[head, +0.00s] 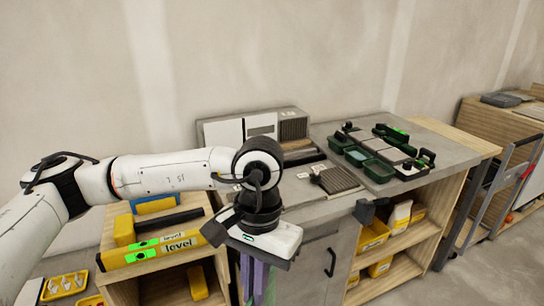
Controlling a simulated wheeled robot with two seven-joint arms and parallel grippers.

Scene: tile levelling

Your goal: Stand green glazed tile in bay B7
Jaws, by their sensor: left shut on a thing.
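My left gripper (258,285) points down in front of the grey counter, at its near left side. It is shut on a narrow green piece (258,283), seen nearly edge-on between the purple-looking fingers. This looks like the green glazed tile; its lower part runs out of the picture. A grey rack (203,134) at the back left of the counter holds a white panel, a grey panel and a ridged brown part. I cannot read any bay labels, so I cannot tell which is bay B7. My right gripper is not in view.
The counter (310,212) carries a ridged dark block (338,180), green trays (378,170) and dark-handled tools (424,158). A yellow level (165,250) lies on a wooden cabinet at left. My left forearm crosses before the wall.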

